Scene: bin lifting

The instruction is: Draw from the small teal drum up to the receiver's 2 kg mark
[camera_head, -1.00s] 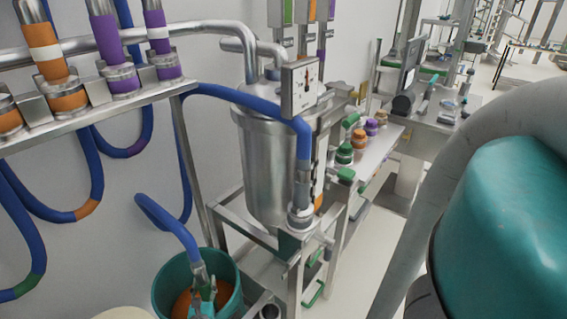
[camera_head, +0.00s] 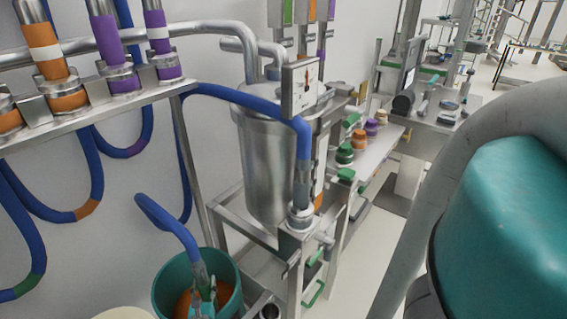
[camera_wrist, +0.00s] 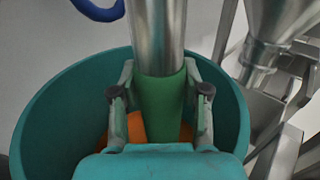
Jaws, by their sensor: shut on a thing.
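The small teal drum (camera_head: 236,277) stands at the lower left in the head view, with orange material (camera_head: 184,302) inside. In the wrist view the drum's teal wall (camera_wrist: 50,110) surrounds my gripper, and the orange contents (camera_wrist: 136,127) show below. My gripper (camera_wrist: 160,95) is shut on a metal suction lance with a green band (camera_wrist: 158,110), held inside the drum's mouth. A blue hose (camera_head: 172,222) runs to the lance. The dial's marks are too small to read.
A rack with orange and purple couplings (camera_head: 120,80) and hanging blue hoses is at the left. Green, orange and purple capped jars (camera_head: 358,140) stand on a bench behind the steel frame (camera_head: 296,270). A metal funnel (camera_wrist: 265,45) is close right of the drum.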

